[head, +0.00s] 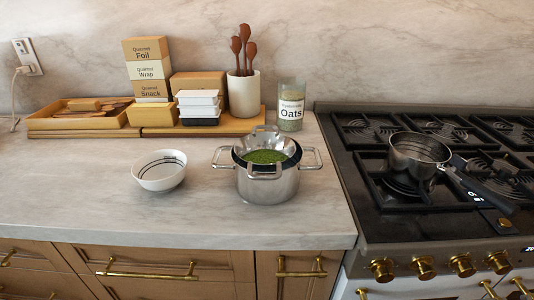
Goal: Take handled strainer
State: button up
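A steel pot (267,185) with two side handles stands on the counter right of centre. A steel strainer-like piece (266,137) with a dark rim sits in its mouth, with green bits (264,157) inside. Its back edge rises above the pot, and a small loop shows at the front. I cannot tell for sure that this is the handled strainer. A steel pan-shaped vessel (419,150) with a long dark handle (482,190) rests on the stove; I cannot tell if its bottom is perforated. My gripper is not in view.
A white bowl (160,172) stands left of the pot. Behind are wooden trays (75,124), labelled boxes (147,70), a utensil crock (244,95) and an oats jar (291,108). The stove (358,215) fills the right. The left front counter (70,190) is clear.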

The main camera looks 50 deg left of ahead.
aim_at(265, 152)
jog(key=u, duration=1.9)
jog(key=i+j+z, duration=0.15)
jog(key=j, duration=0.2)
jog(key=j+z, duration=0.15)
jog(key=j, duration=0.15)
